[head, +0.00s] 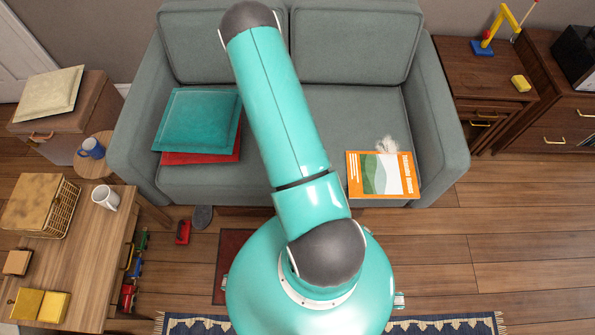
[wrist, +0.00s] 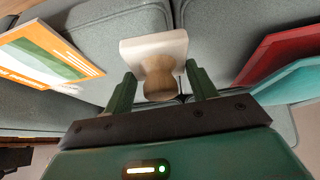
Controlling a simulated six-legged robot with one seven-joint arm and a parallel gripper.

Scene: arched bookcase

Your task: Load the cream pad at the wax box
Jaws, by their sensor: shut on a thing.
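My gripper (wrist: 161,84) shows in the wrist view with its two green fingers on either side of a wooden knob handle, shut on it. The handle belongs to the cream pad (wrist: 152,46), a pale square block at its far end. The pad is held clear in front of the grey sofa. In the head view my gripper and the pad are hidden behind my arm. An open yellow box (head: 53,307) lies at the lower left on the wooden table; it may be the wax box, but its contents are not clear.
The table (head: 95,243) also bears a wicker basket (head: 62,209), a white mug (head: 105,197) and a small brown box (head: 17,262). The sofa (head: 278,182) holds teal and red cushions (head: 198,120) and an orange book (head: 383,174). Small toys lie beside the table.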

